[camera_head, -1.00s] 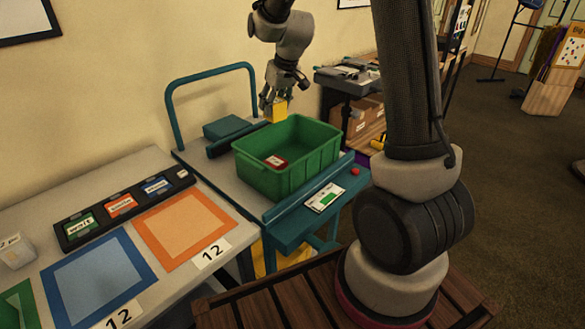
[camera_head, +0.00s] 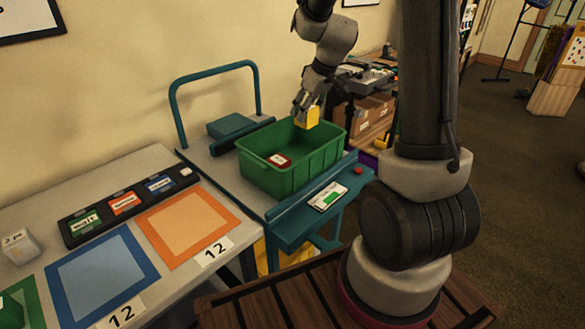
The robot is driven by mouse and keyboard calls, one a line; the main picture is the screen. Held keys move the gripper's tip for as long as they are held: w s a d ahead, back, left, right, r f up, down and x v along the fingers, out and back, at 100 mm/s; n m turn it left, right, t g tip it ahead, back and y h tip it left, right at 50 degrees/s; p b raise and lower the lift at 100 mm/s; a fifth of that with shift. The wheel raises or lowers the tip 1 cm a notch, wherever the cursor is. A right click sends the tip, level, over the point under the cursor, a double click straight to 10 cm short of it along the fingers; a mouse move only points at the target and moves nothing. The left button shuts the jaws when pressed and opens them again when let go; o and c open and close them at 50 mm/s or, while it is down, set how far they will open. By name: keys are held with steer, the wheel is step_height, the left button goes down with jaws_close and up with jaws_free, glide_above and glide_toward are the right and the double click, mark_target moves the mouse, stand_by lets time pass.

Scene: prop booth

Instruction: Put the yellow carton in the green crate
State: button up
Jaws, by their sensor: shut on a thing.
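The green crate (camera_head: 292,178) stands on the teal-edged cart and is open at the top. A red item with a white label (camera_head: 278,160) lies inside it. My gripper (camera_head: 308,114) is shut on the yellow carton (camera_head: 312,117). It holds the carton at the crate's far right part, in front of the back rim in the picture. The carton's left side is partly hidden by the fingers. I cannot tell how far below or above the rim its lower edge is.
The cart (camera_head: 215,168) has a raised teal rail (camera_head: 310,187) along its front and a handle (camera_head: 177,110) at the left. A grey table (camera_head: 140,178) with orange and blue squares stands at left. A grey device (camera_head: 362,75) stands behind at right.

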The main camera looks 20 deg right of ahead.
step_height(320, 180, down, 13)
steer(key=shift+r, duration=0.1)
stand_by(0.4)
steer(key=o, duration=1)
steer(key=shift+f, duration=0.2)
steer(key=shift+o, duration=0.2)
steer(key=s+a+r+m, duration=0.1)
steer(key=s+r, duration=0.7)
steer(key=r, duration=0.3)
steer(key=s+a+r+m, duration=0.1)
steer(key=s+r, duration=0.7)
steer(key=r, duration=0.4)
steer(key=s+d+r+m+h, duration=0.1)
steer(key=s+r+m, duration=0.1)
steer(key=s, duration=1.1)
steer(key=shift+s+r+h, duration=0.25)
steer(key=shift+r+h, duration=0.15)
steer(key=shift+r, duration=0.25)
